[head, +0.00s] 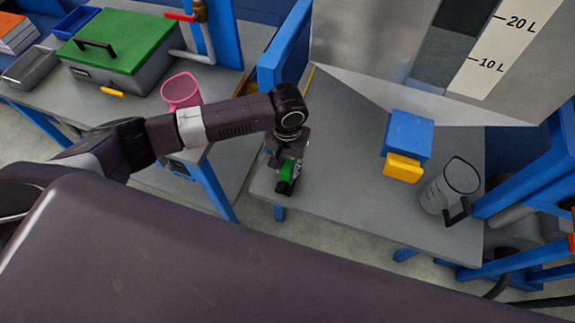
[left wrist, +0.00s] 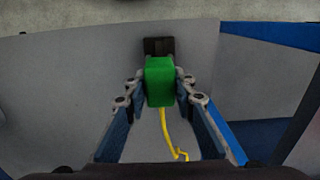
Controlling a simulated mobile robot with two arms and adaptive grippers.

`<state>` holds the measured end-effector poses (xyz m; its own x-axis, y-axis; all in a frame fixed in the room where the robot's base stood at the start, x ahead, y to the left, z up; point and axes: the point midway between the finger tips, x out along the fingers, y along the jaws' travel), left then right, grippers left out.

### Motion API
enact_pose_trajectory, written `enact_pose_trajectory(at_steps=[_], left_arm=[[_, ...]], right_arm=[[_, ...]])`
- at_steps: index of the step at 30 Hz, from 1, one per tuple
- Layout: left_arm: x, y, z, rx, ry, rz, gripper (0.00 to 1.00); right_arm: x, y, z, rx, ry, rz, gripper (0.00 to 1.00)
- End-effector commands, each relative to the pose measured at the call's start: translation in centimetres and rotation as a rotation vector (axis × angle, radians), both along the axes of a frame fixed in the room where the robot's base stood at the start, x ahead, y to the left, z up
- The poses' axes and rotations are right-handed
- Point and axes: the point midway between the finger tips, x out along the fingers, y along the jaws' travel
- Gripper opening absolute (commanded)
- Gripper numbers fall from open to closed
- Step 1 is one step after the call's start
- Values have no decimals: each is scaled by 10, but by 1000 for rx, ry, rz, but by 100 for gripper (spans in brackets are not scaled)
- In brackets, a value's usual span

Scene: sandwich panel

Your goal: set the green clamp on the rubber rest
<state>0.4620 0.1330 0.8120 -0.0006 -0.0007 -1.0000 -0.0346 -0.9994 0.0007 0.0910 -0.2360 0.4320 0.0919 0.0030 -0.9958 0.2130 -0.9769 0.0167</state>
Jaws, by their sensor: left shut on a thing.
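The green clamp (head: 287,169) shows as a small green block at the end of my left arm. In the left wrist view the clamp (left wrist: 159,82) sits between the two fingers of my left gripper (left wrist: 160,88), which is shut on it. A small dark block, which looks like the rubber rest (left wrist: 158,46), lies just beyond the clamp. In the head view this dark rest (head: 284,187) shows at the table's near left edge. I cannot tell whether clamp and rest touch. My right gripper is not in view.
The grey table (head: 345,180) is clear in the middle. A blue box (head: 408,135) with a yellow block (head: 403,168) and a clear jug (head: 450,185) stand to the right. A pink jug (head: 181,91) and a green-lidded box (head: 118,45) stand on the left bench.

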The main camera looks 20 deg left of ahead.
Motion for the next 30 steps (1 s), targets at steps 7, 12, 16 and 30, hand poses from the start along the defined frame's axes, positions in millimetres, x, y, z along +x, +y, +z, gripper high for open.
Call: enact_pose_trajectory(at_steps=[7, 12, 16, 30], left_arm=[[0, 0, -4, 0, 0, 0, 0], [0, 0, -6, 0, 0, 0, 0], [0, 0, -8, 0, 0, 0, 0], [0, 0, -7, 1, 0, 0, 44]], right_arm=[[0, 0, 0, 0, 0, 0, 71], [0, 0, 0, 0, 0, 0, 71], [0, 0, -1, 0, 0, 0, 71], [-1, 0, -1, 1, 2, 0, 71]])
